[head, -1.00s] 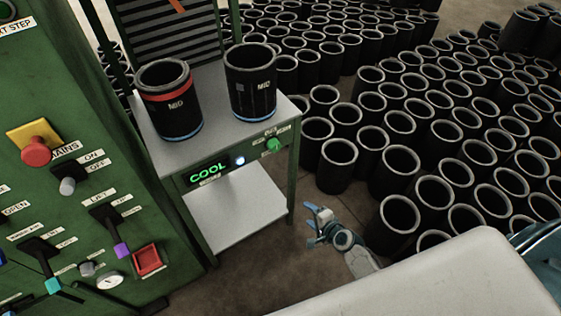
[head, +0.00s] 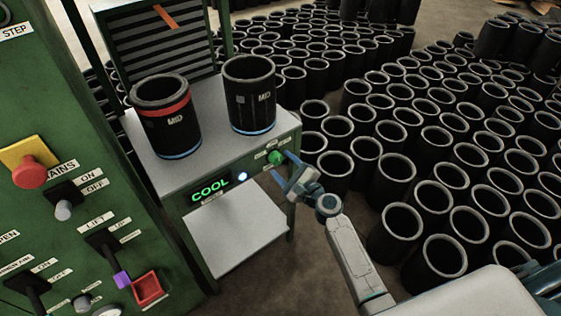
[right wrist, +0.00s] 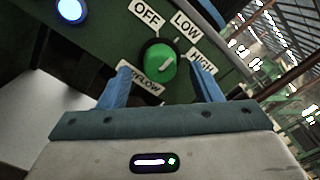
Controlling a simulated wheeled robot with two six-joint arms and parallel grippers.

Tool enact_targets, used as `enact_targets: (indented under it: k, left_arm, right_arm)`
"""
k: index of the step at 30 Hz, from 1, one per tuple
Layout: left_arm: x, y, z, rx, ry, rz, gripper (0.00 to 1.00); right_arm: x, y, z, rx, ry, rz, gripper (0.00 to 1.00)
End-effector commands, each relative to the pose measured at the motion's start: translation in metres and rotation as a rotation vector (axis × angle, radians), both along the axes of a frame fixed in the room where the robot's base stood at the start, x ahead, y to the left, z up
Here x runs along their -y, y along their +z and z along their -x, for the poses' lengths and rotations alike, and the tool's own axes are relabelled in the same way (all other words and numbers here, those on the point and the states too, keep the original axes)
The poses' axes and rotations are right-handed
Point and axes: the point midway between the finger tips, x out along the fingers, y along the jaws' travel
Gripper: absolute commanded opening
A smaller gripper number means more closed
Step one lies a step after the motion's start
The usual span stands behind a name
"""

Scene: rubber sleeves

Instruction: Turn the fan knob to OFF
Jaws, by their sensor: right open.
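The green fan knob (head: 275,157) is on the front panel of the grey-topped cart, right of the lit COOL display (head: 210,188). In the right wrist view the knob (right wrist: 158,64) has a pale pointer mark slanting up and right, toward the LOW (right wrist: 185,25) and HIGH (right wrist: 203,62) labels. The OFF label (right wrist: 147,12) is above it. My right gripper (head: 281,168) is open in front of the knob. In the wrist view its blue fingers (right wrist: 162,74) are spread to either side of the knob; contact cannot be told. My left gripper is out of view.
A green control cabinet (head: 110,195) stands at left. Many black sleeves (head: 393,170) crowd the floor at right.

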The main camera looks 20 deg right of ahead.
Motion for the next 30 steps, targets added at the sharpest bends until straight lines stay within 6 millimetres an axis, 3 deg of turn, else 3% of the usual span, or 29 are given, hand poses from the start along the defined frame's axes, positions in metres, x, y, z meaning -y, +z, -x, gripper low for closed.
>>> enact_targets:
  k: [6,14,15,22,30]
  left_arm:
    - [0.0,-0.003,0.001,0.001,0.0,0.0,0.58]
    - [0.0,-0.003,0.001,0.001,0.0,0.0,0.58]
    - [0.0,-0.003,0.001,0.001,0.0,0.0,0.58]
    - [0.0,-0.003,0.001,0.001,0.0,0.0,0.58]
    - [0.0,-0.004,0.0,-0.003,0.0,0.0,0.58]
  right_arm:
    - [-0.006,0.0,-0.017,0.0,0.0,-0.001,0.58]
    - [-0.007,-0.001,-0.018,-0.001,-0.001,0.0,0.58]
    - [-0.007,-0.001,-0.018,-0.001,-0.001,0.0,0.56]
    - [-0.007,-0.001,-0.018,-0.001,0.0,0.001,0.14]
    - [-0.007,-0.002,-0.018,0.008,0.0,0.026,0.14]
